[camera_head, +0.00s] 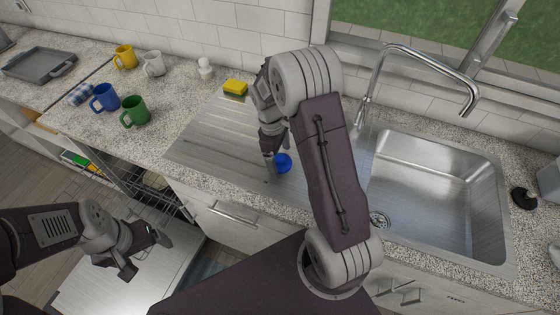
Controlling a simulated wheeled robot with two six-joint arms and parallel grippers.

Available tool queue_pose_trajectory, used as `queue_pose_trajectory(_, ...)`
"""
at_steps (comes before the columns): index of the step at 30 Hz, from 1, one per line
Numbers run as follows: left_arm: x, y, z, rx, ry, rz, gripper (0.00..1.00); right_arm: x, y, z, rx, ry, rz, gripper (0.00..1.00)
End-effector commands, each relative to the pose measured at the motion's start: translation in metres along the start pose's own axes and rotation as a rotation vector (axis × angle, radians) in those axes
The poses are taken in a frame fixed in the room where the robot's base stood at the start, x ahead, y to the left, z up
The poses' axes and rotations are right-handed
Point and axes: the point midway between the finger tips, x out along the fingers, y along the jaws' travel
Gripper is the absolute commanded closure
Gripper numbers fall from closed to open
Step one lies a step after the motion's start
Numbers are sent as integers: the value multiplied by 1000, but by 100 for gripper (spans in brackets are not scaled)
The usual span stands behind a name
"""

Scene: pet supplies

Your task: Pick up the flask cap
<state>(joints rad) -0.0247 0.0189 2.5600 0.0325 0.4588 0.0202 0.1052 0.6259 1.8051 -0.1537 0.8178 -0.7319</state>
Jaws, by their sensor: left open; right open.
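A small round blue object, which looks like the flask cap (283,163), rests on the ribbed metal drainboard left of the sink. My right gripper (272,163) is open and down at the drainboard, right beside the blue cap on its left side. One finger shows; the other is hidden, so I cannot tell whether the cap lies between the fingers or whether they touch it. My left gripper (147,254) is open and empty, low at the left, over the pulled-out dishwasher door.
The metal sink (440,190) with its tall faucet (425,62) is at the right. A yellow sponge (235,87) lies behind the drainboard (215,140). Blue (105,98), green (134,112), yellow (125,56) and white (153,63) mugs stand on the left counter. The drainboard's left part is clear.

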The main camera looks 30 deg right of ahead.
Motion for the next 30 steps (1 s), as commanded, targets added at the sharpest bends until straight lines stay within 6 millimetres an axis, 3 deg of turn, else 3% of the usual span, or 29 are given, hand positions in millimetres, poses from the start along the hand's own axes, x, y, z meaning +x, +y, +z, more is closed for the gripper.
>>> queue_pose_trajectory(8, 0, 0, 0, 0, 0, 0, 16, 8, 0, 0, 1, 1, 1, 4)
queue_pose_trajectory(11, 0, 0, 0, 0, 0, 0, 16, 8, 0, 0, 1, 1, 1, 26)
queue_pose_trajectory(15, 0, 0, 0, 0, 0, 0, 16, 8, 0, 0, 1, 1, 0, 65)
queue_pose_trajectory(17, 0, 0, 0, 0, 0, 0, 16, 8, 0, 0, 1, 1, 0, 73)
queue_pose_trajectory(25, 0, 0, 0, 0, 0, 0, 16, 4, 0, 0, 1, 2, 1, 73)
queue_pose_trajectory(30, 1, 0, 0, 0, 0, 0, 16, -19, 1, 3, 2, 5, 4, 73)
